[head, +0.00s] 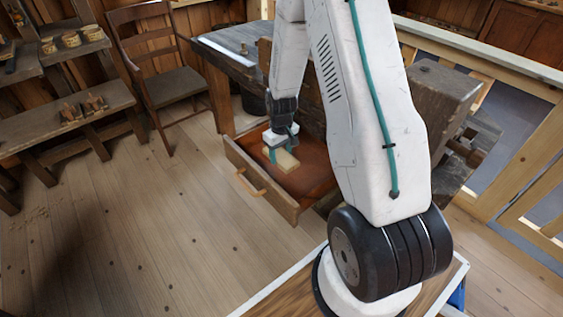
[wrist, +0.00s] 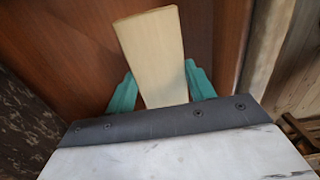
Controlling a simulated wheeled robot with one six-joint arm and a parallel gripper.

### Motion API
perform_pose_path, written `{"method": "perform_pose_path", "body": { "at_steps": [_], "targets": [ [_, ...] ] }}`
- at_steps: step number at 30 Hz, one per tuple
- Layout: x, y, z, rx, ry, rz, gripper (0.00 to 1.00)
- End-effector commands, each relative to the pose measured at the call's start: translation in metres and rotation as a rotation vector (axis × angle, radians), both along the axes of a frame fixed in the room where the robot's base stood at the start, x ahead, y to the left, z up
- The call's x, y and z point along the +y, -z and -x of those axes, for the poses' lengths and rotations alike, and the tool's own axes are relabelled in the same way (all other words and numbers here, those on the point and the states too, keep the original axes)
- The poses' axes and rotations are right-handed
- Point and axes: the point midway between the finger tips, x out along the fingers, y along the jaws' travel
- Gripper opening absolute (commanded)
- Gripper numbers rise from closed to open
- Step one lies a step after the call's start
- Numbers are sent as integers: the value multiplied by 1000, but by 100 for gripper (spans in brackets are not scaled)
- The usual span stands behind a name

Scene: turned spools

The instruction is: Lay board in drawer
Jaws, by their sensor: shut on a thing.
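The board (head: 275,174) is a small pale wooden piece. It shows large in the wrist view (wrist: 153,55), between the two green fingers. My gripper (head: 280,153) is shut on the board; it also shows in the wrist view (wrist: 160,92). The drawer (head: 254,178) is pulled out of the workbench, with a reddish-brown inside and a light wooden handle on its front. The gripper and board are over or inside the drawer's opening. I cannot tell whether the board touches the drawer floor. My arm hides the drawer's right part.
The dark workbench (head: 232,56) stands behind the drawer. A wooden chair (head: 172,86) and a low bench (head: 62,118) with small wooden things stand at the left. Shelves with bowls are at the far left. The plank floor (head: 130,220) in front of the drawer is clear.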

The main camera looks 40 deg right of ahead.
Motion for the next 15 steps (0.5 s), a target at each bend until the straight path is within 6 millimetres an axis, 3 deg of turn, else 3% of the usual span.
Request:
{"method": "perform_pose_path", "body": {
  "at_steps": [15],
  "targets": [
    [2, 53, -1, -1, -4, 0, 31]
  ]
}}
